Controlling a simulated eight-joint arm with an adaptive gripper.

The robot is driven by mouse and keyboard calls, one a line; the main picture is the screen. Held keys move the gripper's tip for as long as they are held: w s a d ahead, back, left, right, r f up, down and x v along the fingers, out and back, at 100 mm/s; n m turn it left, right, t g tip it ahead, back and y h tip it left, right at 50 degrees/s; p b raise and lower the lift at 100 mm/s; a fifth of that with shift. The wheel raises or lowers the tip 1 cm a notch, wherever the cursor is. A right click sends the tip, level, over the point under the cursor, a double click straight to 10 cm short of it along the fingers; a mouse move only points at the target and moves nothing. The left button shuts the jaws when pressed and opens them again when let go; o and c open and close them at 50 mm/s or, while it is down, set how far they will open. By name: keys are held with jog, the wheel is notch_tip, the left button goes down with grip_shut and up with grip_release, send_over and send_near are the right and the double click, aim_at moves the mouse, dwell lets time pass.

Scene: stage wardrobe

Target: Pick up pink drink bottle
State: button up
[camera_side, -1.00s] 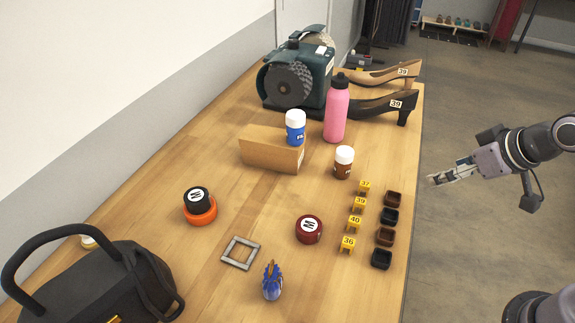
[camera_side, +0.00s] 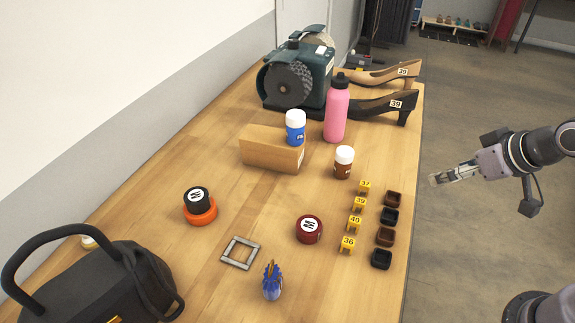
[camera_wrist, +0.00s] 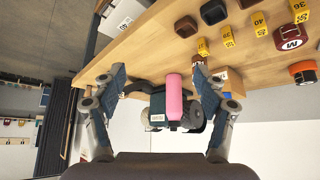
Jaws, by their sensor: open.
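The pink drink bottle (camera_side: 337,112) has a black cap and stands upright on the wooden table, in front of the dark green grinder and left of the black shoe. In the wrist view the pink bottle (camera_wrist: 174,98) appears between the two fingers, some distance beyond them. My gripper (camera_side: 434,180) is off the right edge of the table in the side view, apart from the bottle and everything else. In the wrist view my gripper (camera_wrist: 160,78) has its fingers spread wide with nothing between them.
A cardboard box (camera_side: 268,150), a blue jar (camera_side: 295,131) and a brown jar (camera_side: 343,165) stand near the bottle. The green grinder (camera_side: 318,80) and black heeled shoe (camera_side: 375,107) are behind it. Yellow number tags (camera_side: 355,223) and small dark trays (camera_side: 385,237) line the right edge.

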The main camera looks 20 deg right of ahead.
jog(key=shift+o, duration=1.1)
